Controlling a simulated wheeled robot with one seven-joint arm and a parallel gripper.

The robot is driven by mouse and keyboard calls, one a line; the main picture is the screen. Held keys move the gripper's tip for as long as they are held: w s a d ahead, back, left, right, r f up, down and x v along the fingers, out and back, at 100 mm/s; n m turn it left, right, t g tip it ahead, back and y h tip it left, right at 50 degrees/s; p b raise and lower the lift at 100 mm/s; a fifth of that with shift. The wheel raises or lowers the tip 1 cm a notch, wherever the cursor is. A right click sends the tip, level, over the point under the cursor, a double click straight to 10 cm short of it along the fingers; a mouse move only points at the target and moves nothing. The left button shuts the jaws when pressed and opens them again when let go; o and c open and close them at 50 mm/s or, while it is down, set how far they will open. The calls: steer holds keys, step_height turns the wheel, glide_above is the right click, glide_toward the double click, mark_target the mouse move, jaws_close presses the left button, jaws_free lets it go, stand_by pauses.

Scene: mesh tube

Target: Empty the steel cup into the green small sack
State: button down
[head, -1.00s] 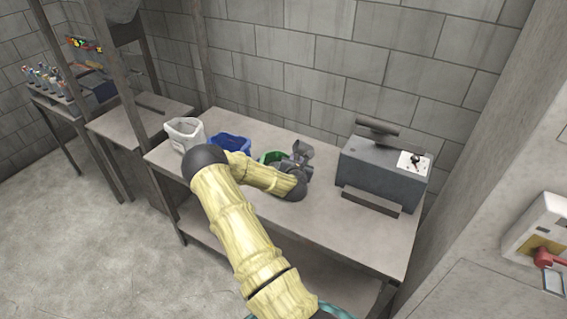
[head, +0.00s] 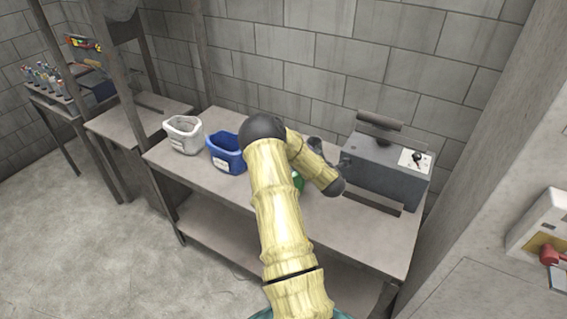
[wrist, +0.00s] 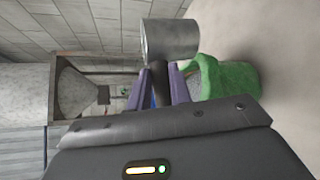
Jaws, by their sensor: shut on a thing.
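The steel cup (wrist: 170,39) is at the top middle of the wrist view, which is turned sideways. My gripper (wrist: 163,85) is shut on the cup by a dark part at its side, and holds it up, seemingly upright. What is inside the cup cannot be seen. The green small sack (wrist: 230,78) stands on the table just right of the fingers in the wrist view, its open mouth partly showing. In the head view only a sliver of the green sack (head: 298,181) shows behind my arm. The cup is not clearly visible there.
A blue sack (head: 226,158) and a white sack (head: 183,138) stand on the table (head: 345,232) to the left. A grey machine (head: 386,168) stands at the right, close to my gripper. A block wall is behind. The table's front right is clear.

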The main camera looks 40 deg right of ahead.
steer(key=shift+s+d+f+m+t+b, duration=0.15)
steer(key=shift+s+d+m+t+b, duration=0.15)
steer(key=shift+s+d+m+b, duration=0.25)
steer(key=shift+w, duration=0.15)
